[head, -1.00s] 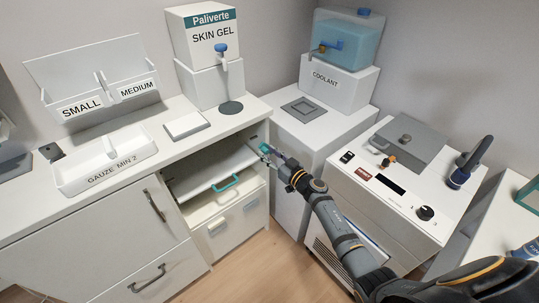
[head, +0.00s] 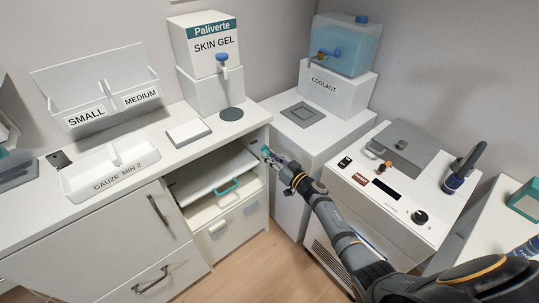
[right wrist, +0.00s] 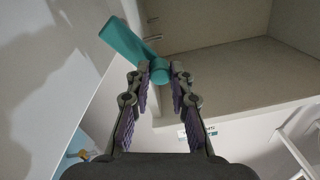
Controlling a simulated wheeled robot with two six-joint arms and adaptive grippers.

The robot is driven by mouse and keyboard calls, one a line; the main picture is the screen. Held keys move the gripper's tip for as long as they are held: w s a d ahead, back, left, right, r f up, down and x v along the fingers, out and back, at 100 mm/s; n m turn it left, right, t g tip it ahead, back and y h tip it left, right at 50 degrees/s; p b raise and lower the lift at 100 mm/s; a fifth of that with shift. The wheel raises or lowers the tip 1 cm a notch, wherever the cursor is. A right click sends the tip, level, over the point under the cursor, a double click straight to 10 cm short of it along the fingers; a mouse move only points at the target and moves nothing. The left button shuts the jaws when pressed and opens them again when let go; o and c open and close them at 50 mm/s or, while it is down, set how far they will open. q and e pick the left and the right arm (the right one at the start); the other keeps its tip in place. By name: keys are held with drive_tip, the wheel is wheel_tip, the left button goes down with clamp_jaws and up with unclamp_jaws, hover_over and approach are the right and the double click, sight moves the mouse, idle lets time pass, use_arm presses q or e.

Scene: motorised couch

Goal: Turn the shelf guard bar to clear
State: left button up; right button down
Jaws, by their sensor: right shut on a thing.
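The shelf guard bar is a small teal lever (right wrist: 124,46) on the right side of the open cabinet bay. In the right wrist view it slants from upper left down to a rounded hub between the fingertips. In the head view only a small teal bit shows by the bay's right wall. My right gripper (right wrist: 162,76) is shut on the bar near its hub; it also shows in the head view (head: 268,157). The white pull-out shelf (head: 205,172) with a teal handle (head: 228,187) sits in the bay, left of the gripper. My left gripper is not in view.
A white drawer (head: 222,230) lies below the shelf. On the counter stand a gauze tray (head: 75,185) and a skin gel dispenser (head: 205,55). A coolant tank (head: 345,50) and a control unit (head: 395,195) are to the right. Floor in front is clear.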

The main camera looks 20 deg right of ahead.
drive_tip(key=shift+w+d+r+m+p, duration=0.15)
drive_tip(key=shift+d+r+m+p, duration=0.3)
drive_tip(key=shift+m+p, duration=0.5)
drive_tip(key=shift+w+d+m+p, duration=0.1)
drive_tip(key=shift+d+m+p, duration=0.2)
drive_tip(key=shift+m+p, duration=0.4)
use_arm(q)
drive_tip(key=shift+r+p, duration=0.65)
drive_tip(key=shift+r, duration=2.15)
use_arm(e)
drive_tip(key=shift+w+d+m, duration=0.15)
drive_tip(key=shift+d+m, duration=0.25)
drive_tip(key=shift+m, duration=0.4)
drive_tip(key=shift+w+d+m, duration=0.1)
drive_tip(key=shift+d+m, duration=0.25)
drive_tip(key=shift+m, duration=0.4)
drive_tip(key=c, duration=1.2)
unclamp_jaws()
drive_tip(key=shift+o, duration=0.2)
drive_tip(key=v, duration=1.2)
drive_tip(key=shift+f, duration=0.25)
